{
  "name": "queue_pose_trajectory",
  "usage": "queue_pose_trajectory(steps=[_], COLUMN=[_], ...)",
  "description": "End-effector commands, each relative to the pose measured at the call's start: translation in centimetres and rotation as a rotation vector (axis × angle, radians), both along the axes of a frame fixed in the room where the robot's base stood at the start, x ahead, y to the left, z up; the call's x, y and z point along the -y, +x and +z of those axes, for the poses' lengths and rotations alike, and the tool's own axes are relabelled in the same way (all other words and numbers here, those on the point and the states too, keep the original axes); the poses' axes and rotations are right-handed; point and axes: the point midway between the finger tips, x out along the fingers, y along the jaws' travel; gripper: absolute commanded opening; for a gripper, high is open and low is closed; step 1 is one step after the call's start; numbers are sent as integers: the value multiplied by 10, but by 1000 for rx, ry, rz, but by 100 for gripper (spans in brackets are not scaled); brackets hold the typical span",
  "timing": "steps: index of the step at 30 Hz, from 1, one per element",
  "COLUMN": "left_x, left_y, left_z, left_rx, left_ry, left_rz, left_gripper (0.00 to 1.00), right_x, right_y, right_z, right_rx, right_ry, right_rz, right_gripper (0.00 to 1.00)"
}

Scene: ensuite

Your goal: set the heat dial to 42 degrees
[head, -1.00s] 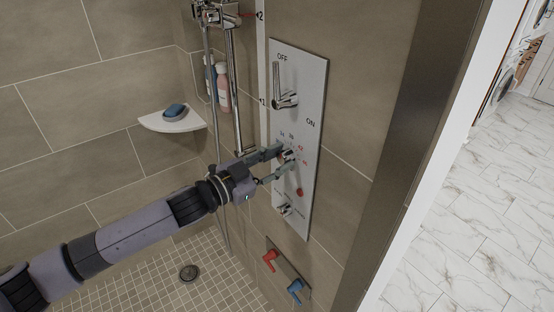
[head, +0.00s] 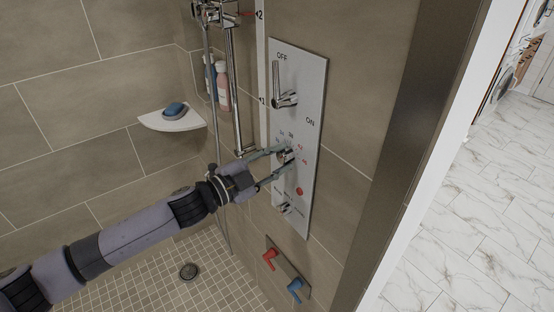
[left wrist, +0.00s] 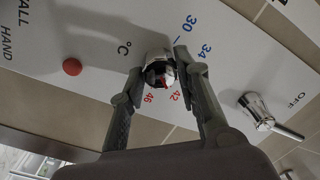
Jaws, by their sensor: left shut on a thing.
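The heat dial (head: 284,156) is a small chrome knob in the middle of the white shower panel (head: 312,95). My left gripper (head: 281,159) is shut on it, with one finger on each side. In the left wrist view the dial (left wrist: 155,66) sits between the fingertips. A red mark on the dial faces the red 42 (left wrist: 174,96) and 46 (left wrist: 148,97) and looks closer to 42; the exact setting is hard to tell. The blue 30 and 34 are clear, while 38 is hidden behind a finger there. My right gripper is not in view.
A chrome lever (head: 283,88) is above the dial, between OFF and ON. A red button (head: 299,191) and a small chrome knob (head: 285,208) are below it. Red and blue handles (head: 269,259) are lower on the wall. A corner shelf (head: 172,122) holds soap.

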Motion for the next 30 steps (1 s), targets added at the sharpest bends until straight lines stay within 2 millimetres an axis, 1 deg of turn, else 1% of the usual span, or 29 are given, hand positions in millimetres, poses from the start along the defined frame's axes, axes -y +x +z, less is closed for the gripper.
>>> queue_pose_trajectory(steps=[11, 12, 21, 27, 30], left_x=[0, 0, 0, 0, -1], left_y=[0, 0, 0, 0, -1], left_z=[-1, -1, 0, 0, 0], left_rx=[3, 3, 2, 3, 3], left_ry=[3, 3, 2, 2, 2], left_rz=[-1, -1, -1, 0, 0], left_gripper=[2, 31, 50, 50, 50], right_x=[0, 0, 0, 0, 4], right_y=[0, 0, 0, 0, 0], right_z=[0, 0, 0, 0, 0], right_rx=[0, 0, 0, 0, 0], right_ry=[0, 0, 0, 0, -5], right_rz=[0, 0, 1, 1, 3], right_gripper=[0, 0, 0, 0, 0])
